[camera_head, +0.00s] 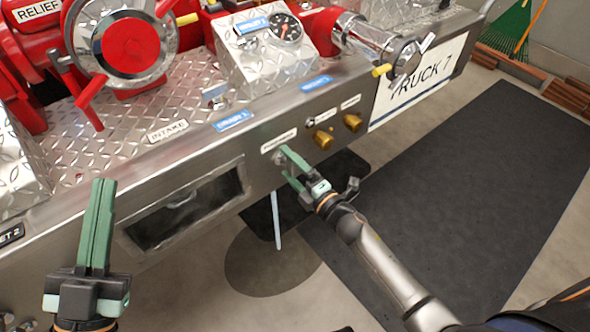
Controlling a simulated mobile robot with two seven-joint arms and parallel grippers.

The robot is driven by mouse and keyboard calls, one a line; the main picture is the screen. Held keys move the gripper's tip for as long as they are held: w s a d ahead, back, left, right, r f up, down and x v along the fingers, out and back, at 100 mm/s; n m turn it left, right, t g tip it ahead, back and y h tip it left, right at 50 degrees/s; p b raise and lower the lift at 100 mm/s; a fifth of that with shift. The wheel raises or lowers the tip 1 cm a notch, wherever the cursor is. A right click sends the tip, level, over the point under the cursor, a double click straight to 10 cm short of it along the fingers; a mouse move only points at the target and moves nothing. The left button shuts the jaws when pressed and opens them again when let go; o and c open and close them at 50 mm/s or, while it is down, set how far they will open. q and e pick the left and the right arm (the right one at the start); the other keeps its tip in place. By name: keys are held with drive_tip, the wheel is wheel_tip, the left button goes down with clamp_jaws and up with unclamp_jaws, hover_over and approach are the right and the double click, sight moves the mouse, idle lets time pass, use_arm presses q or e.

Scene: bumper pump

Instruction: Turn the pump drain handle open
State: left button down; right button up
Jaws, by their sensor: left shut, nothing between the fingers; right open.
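On the front face of the metal bumper, a small fitting (278,159) shows under a white label (279,141) too small to read; it seems to be the pump drain handle, and most of it is hidden by my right gripper. My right gripper (286,165) is open, its green fingertips at the fitting, one above the other. I cannot tell whether they touch it. My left gripper (102,184) is shut and empty, pointing up in front of the bumper at the left, well away from the fitting.
A thin pale strip (276,220) hangs below the bumper over a dark round floor patch (268,262). Brass knobs (323,139) sit right of the fitting, a dark recess (185,208) left. Red valves and a gauge (286,28) stand on top. A dark mat (470,190) lies right.

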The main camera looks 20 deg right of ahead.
drive_tip(key=shift+s+d, duration=0.1)
drive_tip(key=shift+s, duration=0.15)
drive_tip(key=p+v, duration=0.1)
drive_tip(key=v, duration=0.3)
use_arm(q)
drive_tip(key=w+f+n+g+y, duration=0.2)
drive_tip(key=w+f+n+y, duration=0.1)
drive_tip(key=f, duration=0.6)
drive_tip(key=shift+w+a+g+y+p, duration=0.15)
drive_tip(key=shift+a+g+y+p, duration=0.25)
drive_tip(key=shift+y, duration=0.3)
use_arm(e)
approach(293, 170)
drive_tip(key=shift+s+d, duration=0.3)
drive_tip(key=shift+s, duration=0.35)
